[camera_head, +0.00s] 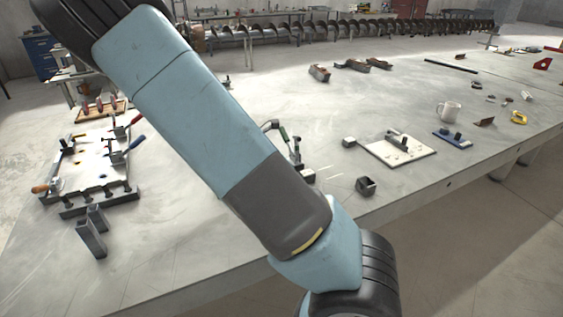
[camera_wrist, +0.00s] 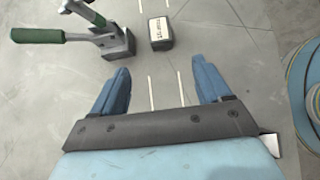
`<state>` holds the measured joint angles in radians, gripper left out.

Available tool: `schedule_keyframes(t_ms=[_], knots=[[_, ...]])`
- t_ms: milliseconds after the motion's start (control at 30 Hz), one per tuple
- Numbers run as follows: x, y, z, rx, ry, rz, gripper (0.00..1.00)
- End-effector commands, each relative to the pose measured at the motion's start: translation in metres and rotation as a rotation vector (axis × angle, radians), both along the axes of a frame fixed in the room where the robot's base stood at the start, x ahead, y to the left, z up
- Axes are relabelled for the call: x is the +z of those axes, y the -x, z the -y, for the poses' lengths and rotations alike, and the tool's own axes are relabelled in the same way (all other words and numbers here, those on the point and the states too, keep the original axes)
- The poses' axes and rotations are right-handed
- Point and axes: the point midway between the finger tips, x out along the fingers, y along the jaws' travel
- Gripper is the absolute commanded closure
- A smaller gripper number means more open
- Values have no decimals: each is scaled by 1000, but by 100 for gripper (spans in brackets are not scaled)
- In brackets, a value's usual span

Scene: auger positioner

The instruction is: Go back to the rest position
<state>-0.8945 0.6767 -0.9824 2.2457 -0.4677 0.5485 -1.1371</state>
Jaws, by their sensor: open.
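My gripper (camera_wrist: 160,88) shows in the wrist view with its two blue fingers spread apart and nothing between them. It is over the grey table top (camera_wrist: 215,50). A small dark block with a pale lettered label (camera_wrist: 161,32) lies beyond the fingertips, apart from them. A green-handled clamp (camera_wrist: 108,38) stands to the left of that block. In the head view my blue and grey arm crosses the middle of the picture, and my gripper is not visible there. The clamp (camera_head: 296,155) shows partly beside my arm.
A fixture plate with clamps (camera_head: 95,165) stands on the left of the table.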

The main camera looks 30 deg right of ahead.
Motion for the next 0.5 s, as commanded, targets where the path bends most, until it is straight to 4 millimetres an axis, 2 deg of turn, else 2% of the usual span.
schedule_keyframes(t_ms=[500], knots=[[1,5,0,-45,-43,28,23]])
